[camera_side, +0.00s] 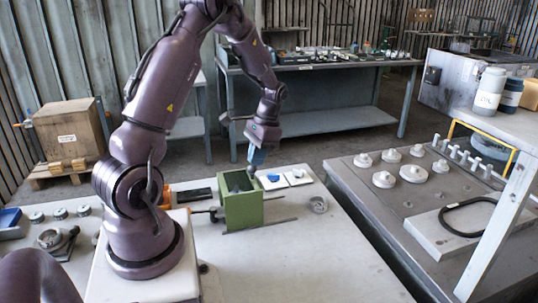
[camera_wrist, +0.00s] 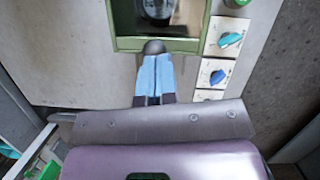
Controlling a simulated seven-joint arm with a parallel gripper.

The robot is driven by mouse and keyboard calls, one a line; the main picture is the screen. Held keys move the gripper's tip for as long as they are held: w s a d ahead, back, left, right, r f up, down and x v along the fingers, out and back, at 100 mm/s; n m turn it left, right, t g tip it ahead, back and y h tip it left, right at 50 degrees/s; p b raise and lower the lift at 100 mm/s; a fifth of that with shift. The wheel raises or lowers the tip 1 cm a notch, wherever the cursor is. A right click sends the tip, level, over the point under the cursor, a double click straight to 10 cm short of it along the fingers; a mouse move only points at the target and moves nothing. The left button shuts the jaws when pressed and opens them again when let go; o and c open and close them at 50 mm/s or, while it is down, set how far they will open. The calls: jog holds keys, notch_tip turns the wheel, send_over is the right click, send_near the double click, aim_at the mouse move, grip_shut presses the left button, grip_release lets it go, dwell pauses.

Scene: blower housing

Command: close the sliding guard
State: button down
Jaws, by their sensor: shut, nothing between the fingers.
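The green blower housing (camera_side: 242,207) stands on the white bench in the side view, an open-topped box with thin rails at its base. In the wrist view its green rim (camera_wrist: 160,44) frames an opening with a dark round part inside. A dark grey round knob (camera_wrist: 153,47) shows at the rim, right at my fingertips; I cannot tell whether they touch it. Which piece is the sliding guard, and how far it stands open, is not clear. My gripper (camera_side: 254,165) points down over the housing's far right edge. Its blue fingers (camera_wrist: 156,62) are together and empty.
Two white plates with a teal knob (camera_wrist: 230,39) and a blue knob (camera_wrist: 217,77) lie right of the housing. A metal ring (camera_side: 318,205) lies farther right. The bench front is clear.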

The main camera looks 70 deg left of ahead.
jog(key=shift+w+f, duration=0.1)
jog(key=w+a+r, duration=0.2)
jog(key=w+r, duration=0.7)
jog(key=r, duration=0.1)
jog(key=s+d+f, duration=0.2)
jog(key=s+f, duration=0.4)
jog(key=f, duration=0.4)
jog(key=shift+s, duration=0.35)
jog(key=shift+r, duration=0.1)
